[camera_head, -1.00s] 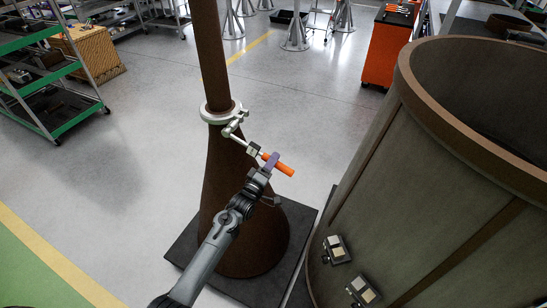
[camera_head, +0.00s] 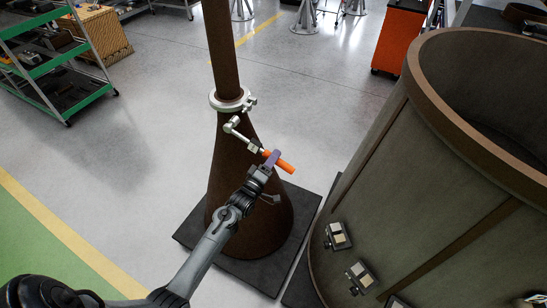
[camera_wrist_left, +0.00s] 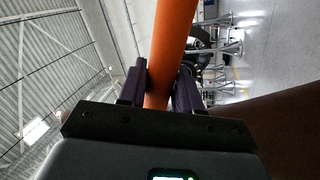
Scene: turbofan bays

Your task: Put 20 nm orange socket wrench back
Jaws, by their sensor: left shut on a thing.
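The orange socket wrench (camera_head: 283,163) has an orange handle and a silver shaft with an angled head at its upper left end. My left gripper (camera_head: 271,160) is shut around the handle and holds the wrench in the air in front of the brown cone. The orange handle (camera_wrist_left: 170,45) also runs between the dark fingers (camera_wrist_left: 160,88) in the left wrist view. The wrench head is just below a silver ring clamp (camera_head: 230,100) on the brown pole, with a small gap between them. My right gripper is not in view.
The brown cone (camera_head: 232,200) stands on a dark square base (camera_head: 195,240). A large brown drum (camera_head: 400,170) stands close on the right. An orange tool cart (camera_head: 398,40) is at the back right, and a green shelf rack (camera_head: 75,100) at the back left. Grey floor between them is open.

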